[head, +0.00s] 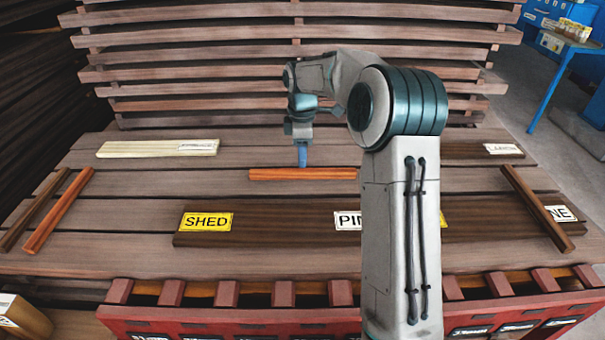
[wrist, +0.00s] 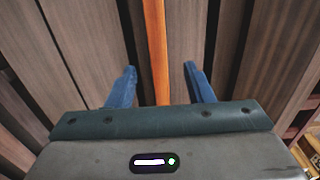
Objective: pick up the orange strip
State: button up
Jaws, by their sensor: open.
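An orange strip (head: 275,174) lies flat across the wooden slatted table, under my gripper (head: 302,163). In the wrist view the strip (wrist: 154,40) runs lengthwise between the two blue fingers of my gripper (wrist: 160,68). The fingers are apart, one on each side of it, with a gap on both sides. The strip's near end is hidden behind the gripper body in the wrist view. Its right end is partly covered by my arm in the head view. A second orange strip (head: 58,211) lies slanted at the table's left side.
A dark board (head: 290,224) with a yellow SHED label lies in front. A pale labelled board (head: 130,149) lies back left. Dark strips (head: 36,208) and (head: 537,207) lie near the left and right sides. A slatted rack (head: 220,72) rises behind.

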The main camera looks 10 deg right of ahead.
aim_at(303, 171)
jog(key=shift+w+d+f+p, duration=0.1)
jog(key=shift+f+p, duration=0.2)
jog(key=shift+f, duration=1.1)
jog(key=shift+d+f+p, duration=0.1)
jog(key=shift+f+p, duration=0.2)
jog(key=shift+f, duration=1.05)
jog(key=shift+c, duration=0.4)
grip_shut()
